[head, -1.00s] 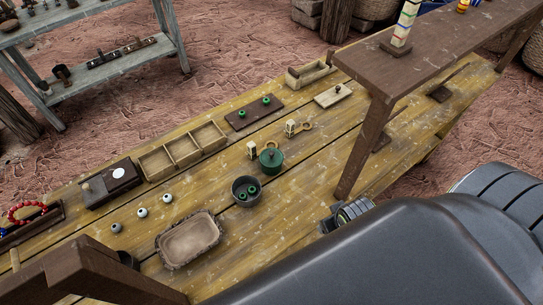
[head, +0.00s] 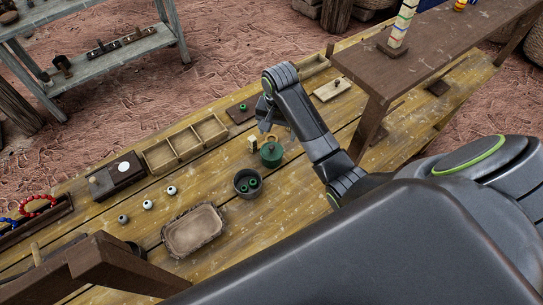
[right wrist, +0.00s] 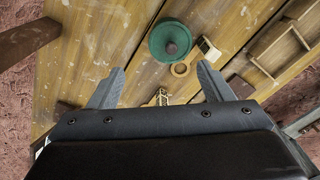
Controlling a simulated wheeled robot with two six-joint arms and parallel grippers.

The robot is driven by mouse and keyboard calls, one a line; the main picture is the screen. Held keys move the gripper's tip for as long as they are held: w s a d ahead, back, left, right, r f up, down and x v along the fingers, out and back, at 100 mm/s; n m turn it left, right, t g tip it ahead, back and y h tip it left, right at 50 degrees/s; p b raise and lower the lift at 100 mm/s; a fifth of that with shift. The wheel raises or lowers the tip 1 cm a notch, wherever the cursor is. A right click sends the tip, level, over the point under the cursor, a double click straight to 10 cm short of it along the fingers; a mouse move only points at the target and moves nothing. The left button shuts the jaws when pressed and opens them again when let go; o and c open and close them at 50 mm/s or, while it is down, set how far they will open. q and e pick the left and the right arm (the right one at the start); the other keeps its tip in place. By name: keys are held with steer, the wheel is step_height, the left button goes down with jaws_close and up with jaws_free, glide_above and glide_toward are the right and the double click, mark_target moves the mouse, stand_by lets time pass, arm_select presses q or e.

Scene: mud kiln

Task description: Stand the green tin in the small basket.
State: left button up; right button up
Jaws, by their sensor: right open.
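The green tin (head: 271,153), round and lidded with a small knob on top, stands upright on the yellow plank table. In the right wrist view the green tin (right wrist: 170,40) shows from above, beyond the fingertips and apart from them. My right gripper (head: 264,118) is over the table just behind the tin. It is open and empty, with bare fingers (right wrist: 158,85) spread in the wrist view. My left gripper is out of view.
A divided wooden box (head: 172,157), a dark box (head: 117,177) and several small pots lie to the left. A raised brown shelf (head: 440,45) stands at right.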

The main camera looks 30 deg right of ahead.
mark_target(272, 154)
steer(key=shift+m, duration=0.4)
steer(key=f, duration=0.5)
steer(key=w+f, duration=0.1)
steer(key=f, duration=0.4)
steer(key=w+f, duration=0.1)
steer(key=f, duration=0.4)
steer(key=shift+w+a+f+p, duration=0.1)
steer(key=shift+a+f+p, duration=0.2)
steer(key=shift+c, duration=0.2)
steer(key=c, duration=0.6)
steer(key=shift+r, duration=0.1)
steer(key=shift+c, duration=0.2)
